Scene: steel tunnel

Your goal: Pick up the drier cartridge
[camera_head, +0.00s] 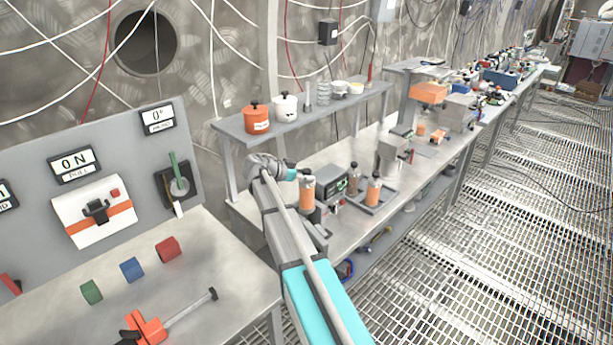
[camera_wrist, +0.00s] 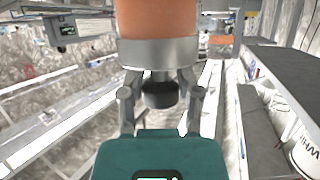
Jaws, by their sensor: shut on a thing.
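The drier cartridge (camera_head: 307,192) is an orange cylinder with a light metal end and a dark knob. It stands upright in the camera_head view, beside the small grey device on the long bench. My gripper (camera_head: 302,173) is at its top end. In the camera_wrist view the cartridge (camera_wrist: 158,18) fills the top middle, with its grey collar and black knob facing me. My gripper's two fingers (camera_wrist: 160,88) are closed around the knob. Whether the cartridge's base touches anything is not clear.
Another orange cylinder (camera_head: 373,191) stands in a dark tray to the right, with a brownish one (camera_head: 353,178) near it. A shelf (camera_head: 240,128) with orange and white pots (camera_head: 257,120) runs above. The control panel (camera_head: 40,165) is at left. The grated floor (camera_head: 480,270) is open.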

